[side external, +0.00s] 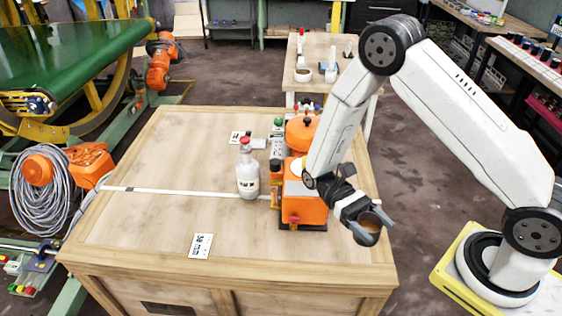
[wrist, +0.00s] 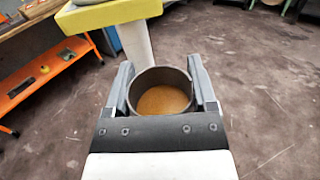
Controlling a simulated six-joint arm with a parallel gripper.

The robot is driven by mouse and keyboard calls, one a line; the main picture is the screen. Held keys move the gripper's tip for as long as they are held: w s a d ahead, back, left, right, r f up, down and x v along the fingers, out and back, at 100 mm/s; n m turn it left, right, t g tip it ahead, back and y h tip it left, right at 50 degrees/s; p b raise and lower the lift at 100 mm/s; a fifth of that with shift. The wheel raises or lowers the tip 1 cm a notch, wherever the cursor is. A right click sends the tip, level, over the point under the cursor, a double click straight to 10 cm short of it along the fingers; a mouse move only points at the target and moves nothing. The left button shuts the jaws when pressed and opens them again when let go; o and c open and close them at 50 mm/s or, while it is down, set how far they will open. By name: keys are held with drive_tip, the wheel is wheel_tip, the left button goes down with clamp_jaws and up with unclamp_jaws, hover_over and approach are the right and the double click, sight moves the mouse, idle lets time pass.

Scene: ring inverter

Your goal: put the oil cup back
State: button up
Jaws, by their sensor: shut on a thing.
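The oil cup (wrist: 162,98) is a dark round cup with amber-brown oil inside. In the wrist view it sits between the two grey fingers of my gripper (wrist: 162,85), which are shut on its sides. In the side external view the oil cup (side external: 371,228) is held by my gripper (side external: 372,222) near the right edge of the wooden crate table, to the right of the orange machine. The cup looks roughly upright. The orange machine (side external: 303,206) stands on the table, partly hidden behind my arm.
A white bottle with a red cap (side external: 247,170) stands left of the machine, with a green-capped bottle (side external: 278,140) behind it. Printed cards (side external: 201,246) lie on the wooden table (side external: 150,215). Its left half is mostly clear. A smaller table (side external: 320,50) with cups stands behind.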

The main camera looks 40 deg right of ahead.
drive_tip(key=w+d+r+n+t+h, duration=0.1)
drive_tip(key=w+d+n+t+h, duration=0.4)
drive_tip(key=w+n+t+h, duration=0.4)
drive_tip(key=w+d+r+n+t+h, duration=0.1)
drive_tip(key=w+d+n+t+h, duration=0.45)
drive_tip(key=n+h, duration=0.45)
drive_tip(key=w+a+r+n+t+y, duration=0.45)
drive_tip(key=w+a+n+t, duration=0.25)
drive_tip(key=w+a+t, duration=0.25)
drive_tip(key=w+a+r+n+t+y, duration=0.3)
drive_tip(key=w+a+n+t+y, duration=0.2)
drive_tip(key=w+a+n+t, duration=0.35)
wheel_tip(320, 180, down, 26)
drive_tip(key=m+t, duration=0.1)
drive_tip(key=t, duration=0.1)
drive_tip(key=shift+w+a, duration=0.15)
drive_tip(key=shift+a, duration=0.2)
drive_tip(key=shift+f, duration=0.15)
drive_tip(key=shift+f, duration=3.2)
